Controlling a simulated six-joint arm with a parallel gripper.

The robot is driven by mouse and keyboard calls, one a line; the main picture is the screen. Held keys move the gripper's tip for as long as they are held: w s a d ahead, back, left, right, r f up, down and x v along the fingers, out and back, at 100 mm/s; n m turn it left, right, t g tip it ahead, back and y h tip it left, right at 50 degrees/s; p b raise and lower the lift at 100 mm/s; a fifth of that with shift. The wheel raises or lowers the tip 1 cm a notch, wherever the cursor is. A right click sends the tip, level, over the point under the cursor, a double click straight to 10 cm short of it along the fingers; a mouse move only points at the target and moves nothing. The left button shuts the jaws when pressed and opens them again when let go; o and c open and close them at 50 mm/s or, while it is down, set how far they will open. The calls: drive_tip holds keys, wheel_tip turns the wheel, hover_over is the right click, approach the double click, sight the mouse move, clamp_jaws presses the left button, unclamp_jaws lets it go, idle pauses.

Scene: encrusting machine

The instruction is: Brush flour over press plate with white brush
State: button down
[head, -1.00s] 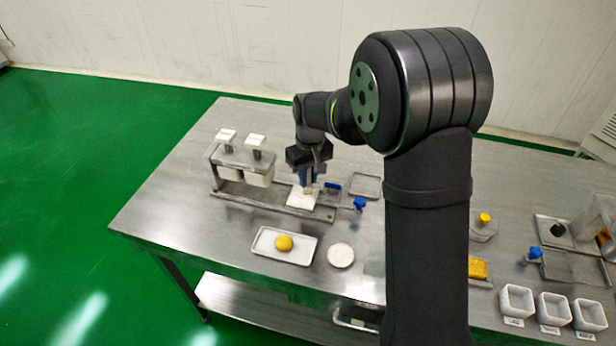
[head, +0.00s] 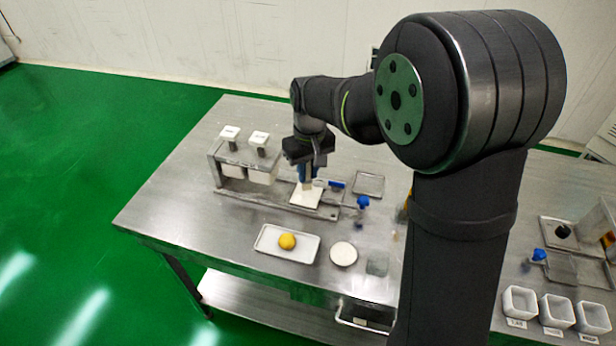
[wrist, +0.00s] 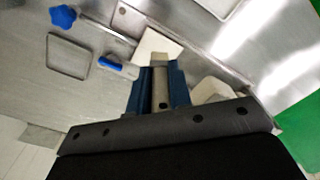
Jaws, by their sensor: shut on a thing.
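The press plate (head: 306,197) is a pale square on the metal rail of the machine; its corner also shows in the wrist view (wrist: 150,42). My gripper (head: 307,181) is directly above the plate, pointing down. In the wrist view its blue fingers (wrist: 160,80) are shut on a pale, narrow piece (wrist: 161,92), which I take as the handle of the white brush. The brush's lower end is hidden by the fingers, so I cannot tell whether it touches the plate. Loose flour cannot be made out.
White-capped hoppers (head: 244,152) stand left of the plate. A blue star knob (head: 362,202) and blue handle (head: 337,184) are at its right. In front are a white tray (head: 266,247) with a yellow ball (head: 287,242) and a round white dish (head: 343,254).

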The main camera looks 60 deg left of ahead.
drive_tip(key=shift+r, duration=1.3)
drive_tip(key=shift+w, duration=0.1)
